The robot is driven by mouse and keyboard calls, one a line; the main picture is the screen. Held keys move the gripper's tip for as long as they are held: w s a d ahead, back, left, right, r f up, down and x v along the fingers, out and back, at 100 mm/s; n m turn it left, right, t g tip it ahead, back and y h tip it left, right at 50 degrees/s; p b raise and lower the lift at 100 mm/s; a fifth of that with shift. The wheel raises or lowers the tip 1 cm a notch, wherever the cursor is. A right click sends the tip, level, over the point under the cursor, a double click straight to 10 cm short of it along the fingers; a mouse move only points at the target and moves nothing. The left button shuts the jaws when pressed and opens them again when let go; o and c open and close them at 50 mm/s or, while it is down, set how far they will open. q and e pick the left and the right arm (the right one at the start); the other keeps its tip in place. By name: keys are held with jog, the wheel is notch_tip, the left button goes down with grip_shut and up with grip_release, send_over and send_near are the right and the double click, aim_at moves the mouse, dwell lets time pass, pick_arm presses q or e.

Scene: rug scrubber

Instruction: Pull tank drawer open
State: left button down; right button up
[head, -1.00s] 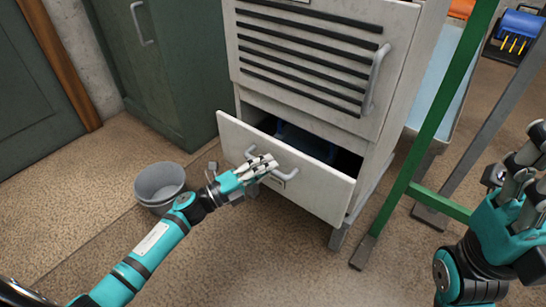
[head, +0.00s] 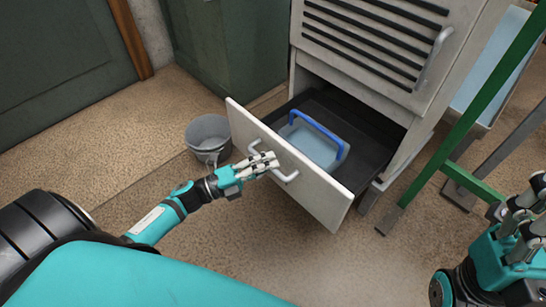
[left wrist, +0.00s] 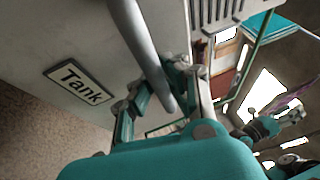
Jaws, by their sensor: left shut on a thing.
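The tank drawer (head: 310,187) stands well open at the bottom of the white cabinet. Its front carries a grey bar handle (head: 284,175). My left gripper (head: 268,163) is shut on this handle. In the left wrist view the fingers (left wrist: 160,98) are around the handle (left wrist: 145,55), beside a label reading "Tank" (left wrist: 78,85). Inside the drawer is a light blue tank (head: 312,146) with a blue carrying handle. My right gripper (head: 528,205) is at the right edge, away from the drawer; its fingers are partly cut off, so I cannot tell its opening.
A grey bucket (head: 208,135) stands on the floor left of the drawer. A green frame (head: 470,115) stands to the right of the cabinet. A dark green cabinet (head: 228,50) is behind. The brown floor (head: 290,255) in front of the drawer is clear.

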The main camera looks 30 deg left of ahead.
pick_arm(q)
jog(key=shift+s+a+f, duration=0.1)
jog(key=shift+f, duration=0.05)
jog(key=c, duration=1.3)
grip_release()
jog(key=v, duration=1.2)
